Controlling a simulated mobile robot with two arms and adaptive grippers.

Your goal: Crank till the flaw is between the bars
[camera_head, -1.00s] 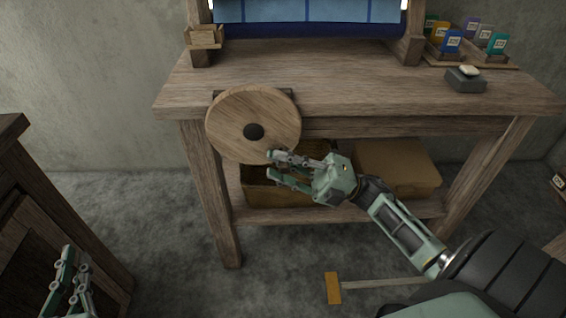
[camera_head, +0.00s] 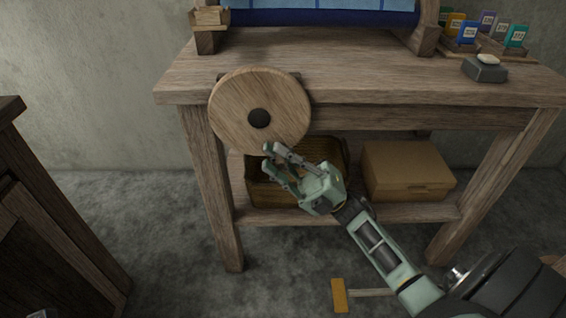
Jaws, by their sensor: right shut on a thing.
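The round wooden crank wheel (camera_head: 238,98) with a dark hub is on the front left of the loom's bench (camera_head: 330,75). My right gripper (camera_head: 269,160) is at the wheel's lower edge, shut on the crank handle, which its fingers hide. The blue cloth (camera_head: 345,4) shows only as a strip at the top, above a dark blue roll (camera_head: 325,18). I see no flaw in that strip. Most of the cloth and the bars are out of frame. My left gripper does not show clearly.
A grey block (camera_head: 485,72) and colored packets (camera_head: 467,33) are at the bench's right. A dark wooden cabinet (camera_head: 45,235) is at left. A yellow-headed tool (camera_head: 339,295) lies on the floor.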

